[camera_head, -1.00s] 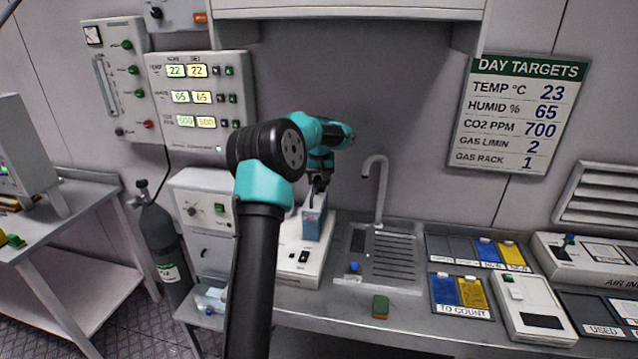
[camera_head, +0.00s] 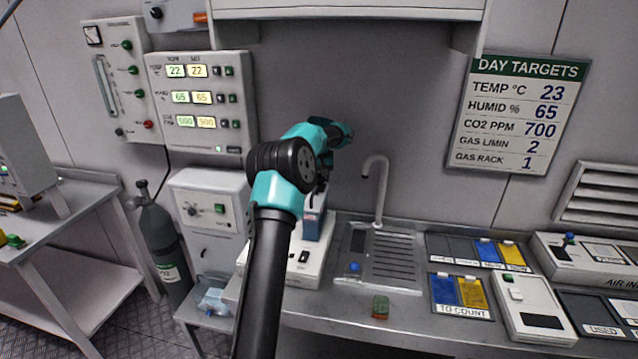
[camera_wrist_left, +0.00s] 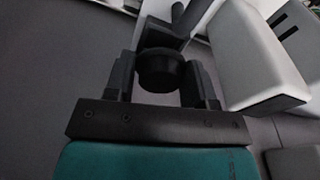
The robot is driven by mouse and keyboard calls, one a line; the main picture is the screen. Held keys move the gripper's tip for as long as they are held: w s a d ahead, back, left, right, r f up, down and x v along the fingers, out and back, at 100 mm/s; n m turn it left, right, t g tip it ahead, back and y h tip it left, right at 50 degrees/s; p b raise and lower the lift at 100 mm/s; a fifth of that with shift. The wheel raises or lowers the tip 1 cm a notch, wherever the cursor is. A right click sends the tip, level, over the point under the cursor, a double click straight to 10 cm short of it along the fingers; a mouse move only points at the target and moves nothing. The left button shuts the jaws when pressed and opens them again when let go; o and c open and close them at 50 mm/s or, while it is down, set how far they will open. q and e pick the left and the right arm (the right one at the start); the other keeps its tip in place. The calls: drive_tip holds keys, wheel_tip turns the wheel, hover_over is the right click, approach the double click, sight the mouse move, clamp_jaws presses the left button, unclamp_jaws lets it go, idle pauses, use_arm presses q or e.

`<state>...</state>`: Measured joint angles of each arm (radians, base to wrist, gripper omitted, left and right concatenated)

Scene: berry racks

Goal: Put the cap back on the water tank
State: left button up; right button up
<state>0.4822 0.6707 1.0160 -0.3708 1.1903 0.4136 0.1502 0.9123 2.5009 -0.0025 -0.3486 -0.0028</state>
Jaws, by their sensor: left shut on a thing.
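My left gripper (camera_head: 319,190) is at the back of the bench, just above the bluish water tank (camera_head: 314,226), which stands on a white unit. In the left wrist view the gripper (camera_wrist_left: 160,85) is shut on a dark round cap (camera_wrist_left: 159,72), held between its two fingers. From the head, the arm and wrist hide the cap and the top of the tank, so I cannot tell whether the cap touches it. My right gripper is not in view.
A sink with a tall tap (camera_head: 379,195) is right of the tank. A grey cabinet (camera_head: 203,205) stands to the left.

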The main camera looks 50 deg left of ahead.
use_arm(q)
drive_tip(key=shift+f, duration=1.35)
drive_tip(key=shift+d, duration=0.1)
drive_tip(key=shift+s+f, duration=0.15)
drive_tip(key=shift+f, duration=0.6)
drive_tip(key=o, duration=0.9)
drive_tip(key=r, duration=0.9)
drive_tip(key=d+r, duration=0.1)
drive_tip(key=r, duration=0.3)
drive_tip(key=shift+s+r, duration=0.35)
drive_tip(key=shift+r, duration=0.05)
